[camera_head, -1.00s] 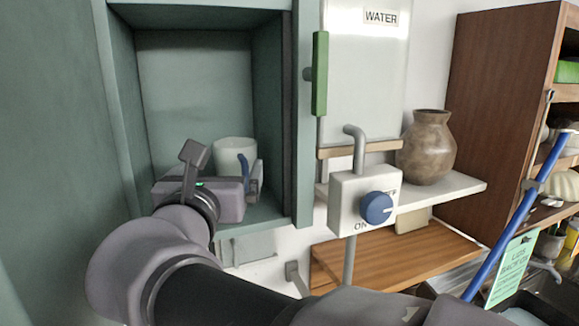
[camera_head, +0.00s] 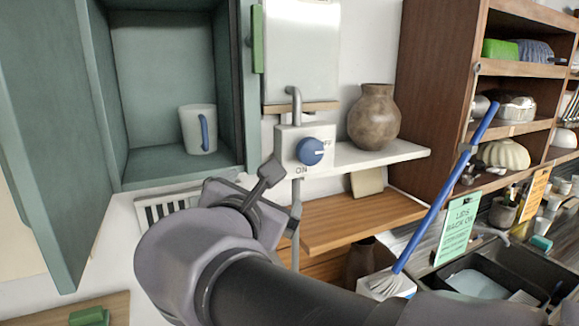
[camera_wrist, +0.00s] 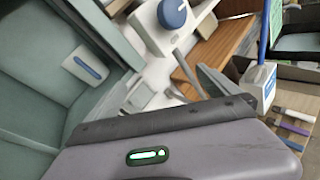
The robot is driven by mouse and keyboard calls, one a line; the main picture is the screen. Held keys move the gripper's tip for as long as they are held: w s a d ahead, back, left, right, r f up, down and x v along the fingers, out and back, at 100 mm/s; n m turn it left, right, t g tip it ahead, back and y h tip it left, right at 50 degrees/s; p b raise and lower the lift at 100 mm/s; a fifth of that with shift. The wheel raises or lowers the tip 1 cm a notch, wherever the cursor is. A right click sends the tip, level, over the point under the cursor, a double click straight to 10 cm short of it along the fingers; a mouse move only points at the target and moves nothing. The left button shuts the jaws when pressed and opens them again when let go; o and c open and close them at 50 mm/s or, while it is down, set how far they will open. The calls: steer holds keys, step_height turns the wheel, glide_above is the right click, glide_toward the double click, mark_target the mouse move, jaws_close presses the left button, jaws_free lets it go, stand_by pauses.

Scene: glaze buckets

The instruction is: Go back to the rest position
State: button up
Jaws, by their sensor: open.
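My gripper (camera_head: 250,192) is in front of the wall, below and right of the green cabinet (camera_head: 170,168), clear of its opening. It is open, with nothing seen in it; the arm partly hides its fingers. Its grey body (camera_wrist: 180,150) fills the bottom of the wrist view. A white mug with a blue handle (camera_head: 190,130) stands upright inside the cabinet, apart from my gripper. The mug also shows, tilted by the camera angle, in the wrist view (camera_wrist: 78,68).
The cabinet door (camera_head: 45,130) stands open at left. The white switch box with a blue knob (camera_head: 290,150) is close above my gripper. A brown vase (camera_head: 373,118) stands on the white shelf (camera_head: 400,152). A wooden shelf (camera_head: 350,222) and blue-handled brush (camera_head: 440,195) are to the right.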

steer(key=s+d+f+m+g+h+b, duration=0.1)
steer(key=s+d+f+m+g+b, duration=0.1)
steer(key=s+d+f+m+b, duration=0.5)
steer(key=d+f+m+g+b, duration=0.2)
steer(key=d+f+m+g, duration=0.15)
steer(key=f, duration=0.75)
steer(key=s+d+f+m+g+h+b, duration=0.1)
steer(key=s+d+f+m+g+b, duration=0.1)
steer(key=s+d+f+m+b, duration=0.4)
steer(key=s+f+m+g+y+b, duration=0.1)
steer(key=s+f+m+y+b, duration=0.2)
steer(key=f+m, duration=0.6)
steer(key=s+a+f+m+g+y+b, duration=0.1)
steer(key=s+f+m+y+b, duration=0.2)
steer(key=s+f+m+b, duration=0.4)
step_height(320, 180, down, 7)
steer(key=shift+s+a+f+m+b, duration=0.2)
steer(key=shift+s+m+b, duration=0.25)
steer(key=shift+m, duration=0.6)
